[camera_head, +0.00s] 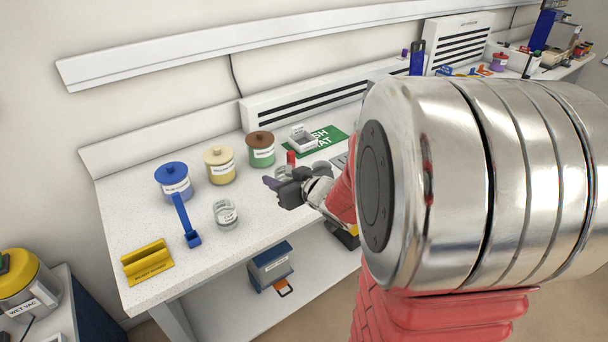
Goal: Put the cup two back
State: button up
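A clear glass cup (226,214) with a white label stands upright on the white bench, in front of the lidded jars. Its label is too small to read, so I cannot tell whether it is cup two. Another clear, round glass thing (321,168) shows partly behind my gripper and wrist. My gripper (276,185) is low over the bench, right of the labelled cup and apart from it. Its fingers point left, with something purple at their tips. I cannot tell whether they are open or hold anything.
Blue (174,184), yellow (219,166) and green (261,150) jars stand along the back. A blue long-handled tool (186,219) and yellow block (147,263) lie left. A white tray (302,139) sits near a green mat (328,137). My arm hides the right side.

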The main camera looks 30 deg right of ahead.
jog(key=w+a, duration=0.3)
jog(key=a, duration=0.5)
jog(key=w+a, duration=0.4)
jog(key=a, duration=0.4)
jog(key=shift+a, duration=0.3)
jog(key=shift+s+r, duration=0.1)
jog(key=shift+s, duration=0.1)
